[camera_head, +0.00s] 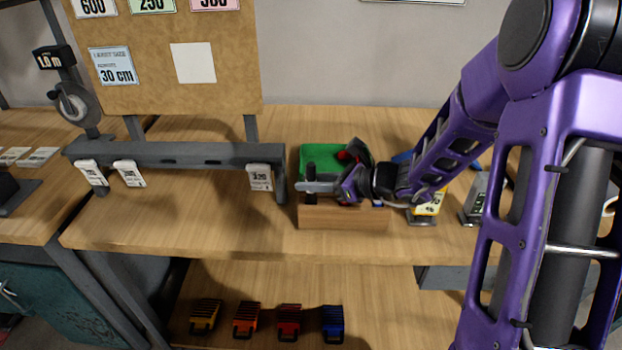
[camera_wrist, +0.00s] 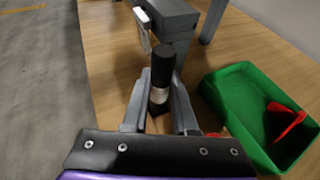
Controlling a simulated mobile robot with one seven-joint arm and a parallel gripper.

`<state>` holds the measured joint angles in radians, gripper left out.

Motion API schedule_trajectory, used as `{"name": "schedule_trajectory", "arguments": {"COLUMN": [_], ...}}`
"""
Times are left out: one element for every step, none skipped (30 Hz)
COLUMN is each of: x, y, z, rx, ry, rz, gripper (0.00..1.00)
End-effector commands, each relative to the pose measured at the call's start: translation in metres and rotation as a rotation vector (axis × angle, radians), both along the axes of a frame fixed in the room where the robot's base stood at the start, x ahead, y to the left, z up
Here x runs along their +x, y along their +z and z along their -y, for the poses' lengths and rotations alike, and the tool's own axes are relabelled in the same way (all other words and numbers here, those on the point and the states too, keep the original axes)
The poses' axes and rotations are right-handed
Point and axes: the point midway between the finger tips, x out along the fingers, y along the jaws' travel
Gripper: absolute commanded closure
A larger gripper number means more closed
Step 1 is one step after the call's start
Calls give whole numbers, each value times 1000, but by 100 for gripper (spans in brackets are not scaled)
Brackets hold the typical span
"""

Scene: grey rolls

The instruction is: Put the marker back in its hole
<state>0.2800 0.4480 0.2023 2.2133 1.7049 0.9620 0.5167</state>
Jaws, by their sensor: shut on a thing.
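My gripper (camera_head: 312,187) is shut on a black marker (camera_head: 311,171) with a pale band. In the wrist view the marker (camera_wrist: 161,70) stands about upright between the two grey fingers (camera_wrist: 158,104), its black top toward the camera. In the head view the marker is at the left end of a brown wooden block (camera_head: 345,218), which sits near the table's front edge. I cannot tell whether the marker's lower end is in the block or above it. No hole shows; my gripper and arm cover much of the block's top.
A green bin (camera_head: 316,153) with a red item (camera_wrist: 287,122) lies just behind the block. A grey rail (camera_head: 180,152) with tags stands to the left. A yellow-and-white device (camera_head: 428,205) is to the right. Bare tabletop (camera_head: 190,215) lies at the front left.

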Motion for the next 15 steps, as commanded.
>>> {"name": "schedule_trajectory", "arguments": {"x": [0,0,0,0,0,0,0,0,0,0,0,0,0,0,0], "y": [-1,-2,-3,-4,-5,-6,-6,-7,-8,-9,-10,-11,-11,-12,-13], "z": [0,0,0,0,0,0,0,0,0,0,0,0,0,0,0], "rx": [0,0,0,0,0,0,0,0,1,1,1,1,1,1,1], "ry": [0,0,0,0,0,0,0,0,1,1,1,1,1,1,1], "rz": [-1,-1,-1,-1,-1,-1,-1,-1,-1,-1,-1,-1,-1,-1,-1], "gripper": [100,100,100,100,100,100,100,100,100,100,100,100,100,100,100]}}
